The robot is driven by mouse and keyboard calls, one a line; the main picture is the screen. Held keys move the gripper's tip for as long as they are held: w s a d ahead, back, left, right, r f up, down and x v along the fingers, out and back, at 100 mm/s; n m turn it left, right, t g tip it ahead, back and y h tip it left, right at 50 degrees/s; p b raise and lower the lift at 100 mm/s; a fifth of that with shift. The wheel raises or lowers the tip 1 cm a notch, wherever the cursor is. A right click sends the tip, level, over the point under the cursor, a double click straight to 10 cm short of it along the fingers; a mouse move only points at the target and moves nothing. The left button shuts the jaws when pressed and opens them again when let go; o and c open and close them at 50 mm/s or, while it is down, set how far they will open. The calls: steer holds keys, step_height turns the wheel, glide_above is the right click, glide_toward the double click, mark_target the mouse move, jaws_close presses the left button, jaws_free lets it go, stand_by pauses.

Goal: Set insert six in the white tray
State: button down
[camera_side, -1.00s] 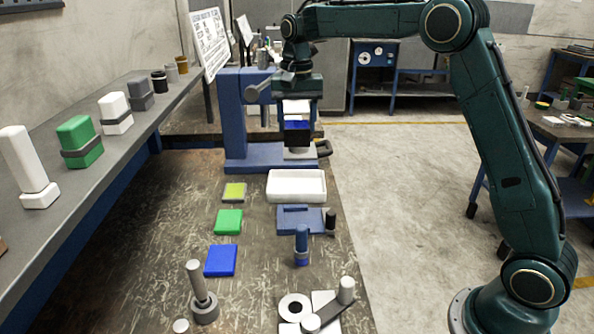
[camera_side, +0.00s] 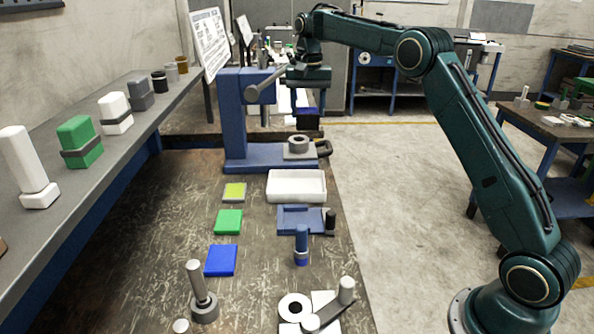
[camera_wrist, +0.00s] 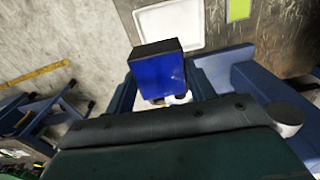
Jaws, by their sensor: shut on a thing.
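My gripper (camera_side: 308,92) is shut on a block (camera_side: 308,121), a dark block with a blue face. It holds the block in the air near the blue press-like stand. In the wrist view the block (camera_wrist: 160,80) shows a large blue face and a black side; no number can be read on it. The white tray (camera_side: 296,194) lies on the bench in front of the stand and looks empty. The tray's pale inner floor (camera_wrist: 170,22) shows in the wrist view at the top, beyond the block. The fingertips are partly hidden.
The blue stand (camera_side: 232,120) with a side handle and a grey ring (camera_side: 299,145) on its base is close by. Yellow-green (camera_side: 234,192), green (camera_side: 229,222) and blue (camera_side: 221,260) pads lie left of the tray. A blue fixture (camera_side: 292,219) sits in front of it.

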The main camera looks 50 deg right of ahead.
steer(key=shift+r, duration=0.1)
step_height(320, 180, down, 16)
steer(key=shift+r, duration=0.2)
stand_by(0.5)
steer(key=shift+f, duration=2.15)
steer(key=shift+f, duration=0.15)
steer(key=c, duration=0.8)
jaws_free()
steer(key=shift+f, duration=0.1)
